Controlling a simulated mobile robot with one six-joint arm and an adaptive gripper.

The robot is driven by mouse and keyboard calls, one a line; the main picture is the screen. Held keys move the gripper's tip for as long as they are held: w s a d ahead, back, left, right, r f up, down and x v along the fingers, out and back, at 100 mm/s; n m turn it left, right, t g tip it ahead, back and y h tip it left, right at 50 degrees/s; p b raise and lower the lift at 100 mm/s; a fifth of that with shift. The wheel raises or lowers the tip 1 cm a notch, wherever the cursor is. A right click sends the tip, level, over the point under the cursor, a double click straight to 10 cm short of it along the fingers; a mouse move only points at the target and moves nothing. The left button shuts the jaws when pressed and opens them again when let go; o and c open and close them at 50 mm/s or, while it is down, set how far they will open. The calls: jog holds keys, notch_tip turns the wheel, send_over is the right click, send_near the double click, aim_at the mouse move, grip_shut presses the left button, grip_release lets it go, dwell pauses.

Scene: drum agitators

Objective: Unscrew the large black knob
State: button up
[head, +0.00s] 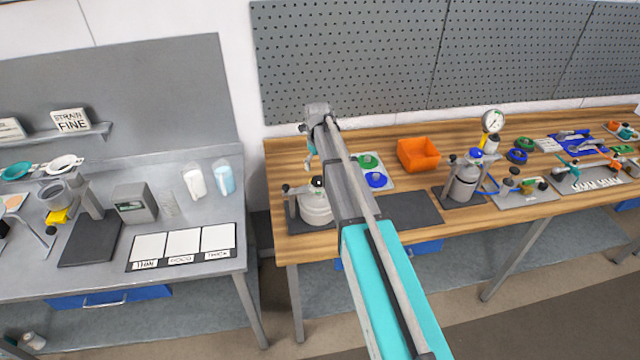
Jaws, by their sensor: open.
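A pale round vessel (316,208) stands on a dark mat at the left end of the wooden bench. A black knob (318,182) sits at its top, and a smaller dark knob (286,187) shows at its left side. I cannot tell for sure which is the large black knob. My gripper (309,163) is open and empty, pointing down above and slightly behind the vessel, apart from it. My arm covers the vessel's right side and part of the gripper.
Right of my arm are a green disc (367,161) and a blue disc (376,180) on a pale plate, an orange bin (418,154) and a grey vessel with a gauge (465,183). A bare dark mat (412,211) lies in front. A grey bench (200,262) stands left, across a gap.

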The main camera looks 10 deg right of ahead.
aim_at(319, 179)
jog(key=shift+f+b, duration=3.2)
jog(key=shift+f, duration=0.25)
jog(key=c, duration=1.1)
jog(key=shift+d, duration=0.15)
